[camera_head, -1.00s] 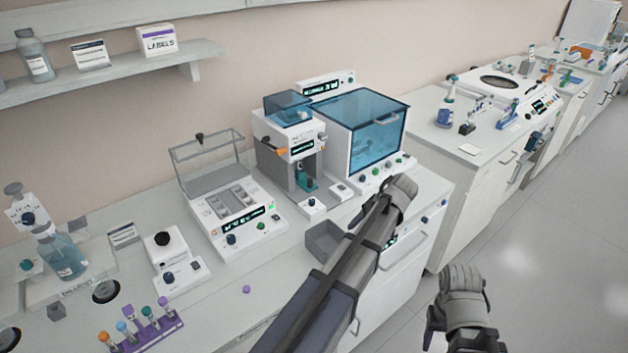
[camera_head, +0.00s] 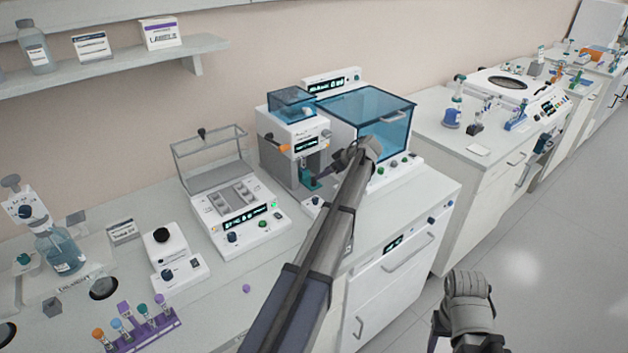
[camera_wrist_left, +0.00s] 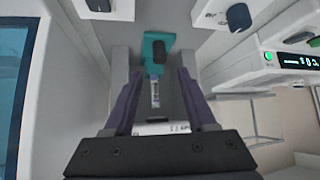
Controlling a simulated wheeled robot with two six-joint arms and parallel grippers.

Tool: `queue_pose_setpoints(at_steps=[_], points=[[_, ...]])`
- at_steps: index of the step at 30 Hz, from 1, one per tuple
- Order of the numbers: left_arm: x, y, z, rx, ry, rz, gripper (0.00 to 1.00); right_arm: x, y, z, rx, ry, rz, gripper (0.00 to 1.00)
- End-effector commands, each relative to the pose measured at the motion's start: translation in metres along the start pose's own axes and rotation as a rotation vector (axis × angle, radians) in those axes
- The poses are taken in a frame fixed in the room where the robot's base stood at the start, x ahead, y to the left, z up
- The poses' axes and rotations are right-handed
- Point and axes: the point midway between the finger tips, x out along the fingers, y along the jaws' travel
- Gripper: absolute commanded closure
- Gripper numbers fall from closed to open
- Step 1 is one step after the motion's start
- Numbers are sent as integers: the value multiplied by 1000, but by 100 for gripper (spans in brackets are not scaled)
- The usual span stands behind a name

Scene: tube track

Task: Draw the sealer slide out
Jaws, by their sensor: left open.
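The sealer (camera_head: 312,132) is a white upright machine with a blue clear box on top, an orange knob and a small lit display. Its teal slide (camera_head: 307,178) sits low in the front opening. In the left wrist view the slide (camera_wrist_left: 158,48) carries a dark knob, and a small clear tube (camera_wrist_left: 155,93) shows beside its teal end. My left gripper (camera_head: 319,174) is open at the sealer's front, its purple fingers (camera_wrist_left: 158,78) on either side of the slide. Contact cannot be told. My right arm's grey wrist shows at the lower right; its fingertips are not clear.
The blue-lidded cabinet (camera_head: 385,135) stands right of the sealer, close to my left wrist. A white machine with a clear raised lid (camera_head: 235,205) stands left of it. A purple tube rack (camera_head: 150,332) is at the front left. My left arm crosses the counter front.

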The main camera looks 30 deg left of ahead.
Motion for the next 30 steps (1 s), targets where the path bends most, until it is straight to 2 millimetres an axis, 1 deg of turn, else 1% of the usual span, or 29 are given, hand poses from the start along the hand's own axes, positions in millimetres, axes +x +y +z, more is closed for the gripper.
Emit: queue_pose_setpoints(at_steps=[5, 15, 17, 20, 27, 30], points=[[16, 0, 3, 1, -1, -1, 43, 13, -1, -1, 0, 0, 0, 43], [66, 0, 4, 2, -1, -1, 43, 49, -5, -3, 0, 0, 0, 43], [72, 0, 3, 2, -1, -1, 43, 53, -5, -3, 0, 0, 0, 43], [77, 0, 2, 3, -1, 0, 43, 55, -5, -3, 0, 0, 0, 43], [76, 0, 1, 3, -1, 0, 43, 54, -5, -3, 0, 0, 0, 43], [76, 0, 1, 3, -1, 0, 55, 54, -5, -3, 0, 0, 0, 43]])
